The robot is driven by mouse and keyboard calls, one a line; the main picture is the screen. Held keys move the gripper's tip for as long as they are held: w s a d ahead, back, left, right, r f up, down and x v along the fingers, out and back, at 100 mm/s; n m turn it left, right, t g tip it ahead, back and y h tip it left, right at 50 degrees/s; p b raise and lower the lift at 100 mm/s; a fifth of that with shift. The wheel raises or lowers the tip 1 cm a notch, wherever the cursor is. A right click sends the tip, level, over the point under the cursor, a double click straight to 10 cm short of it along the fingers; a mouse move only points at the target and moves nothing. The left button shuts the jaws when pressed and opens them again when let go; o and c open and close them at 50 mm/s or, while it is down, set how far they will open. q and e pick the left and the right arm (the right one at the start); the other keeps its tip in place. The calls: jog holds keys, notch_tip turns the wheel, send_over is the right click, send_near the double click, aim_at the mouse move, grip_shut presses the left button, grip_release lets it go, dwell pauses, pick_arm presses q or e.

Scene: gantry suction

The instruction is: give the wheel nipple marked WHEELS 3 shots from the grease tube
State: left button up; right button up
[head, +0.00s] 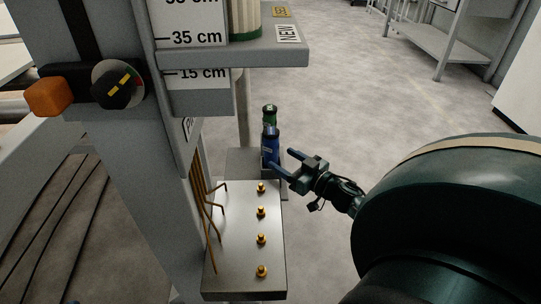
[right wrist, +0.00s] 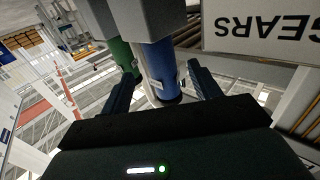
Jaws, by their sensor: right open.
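A blue grease tube (head: 271,148) stands in a grey holder at the far end of the steel nipple block (head: 235,225), with a green tube (head: 269,115) just behind it. My right gripper (head: 283,161) is open, its fingers pointing at the blue tube. In the right wrist view the blue tube (right wrist: 160,68) shows between the open fingers (right wrist: 162,90), and the green tube (right wrist: 121,58) is outside the left finger. Several brass nipples (head: 261,212) stand in a row on the block. I cannot read which one is marked WHEELS. My left gripper is not in view.
A grey post with a scale plate (head: 195,25) and a shelf marked NEW (head: 287,33) rises left of the tubes. Copper pipes (head: 207,215) run beside the nipples. An upside-down GEARS sign (right wrist: 262,28) is close in the right wrist view.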

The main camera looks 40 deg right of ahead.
aim_at(276, 156)
jog(key=w, duration=0.1)
jog(key=w+b, duration=0.2)
jog(key=w, duration=0.1)
jog(key=shift+a+f, duration=0.15)
jog(key=shift+a, duration=0.1)
jog(key=shift+w, duration=0.5)
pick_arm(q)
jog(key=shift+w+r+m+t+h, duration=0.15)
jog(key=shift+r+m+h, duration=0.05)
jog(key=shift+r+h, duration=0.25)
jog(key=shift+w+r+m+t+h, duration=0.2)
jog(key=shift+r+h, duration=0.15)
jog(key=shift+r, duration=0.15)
pick_arm(e)
jog(key=shift+w+a, duration=0.1)
jog(key=shift+w, duration=0.25)
jog(key=c, duration=1.2)
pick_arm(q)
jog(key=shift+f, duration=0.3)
pick_arm(e)
jog(key=shift+r, duration=0.2)
jog(key=shift+c, duration=0.4)
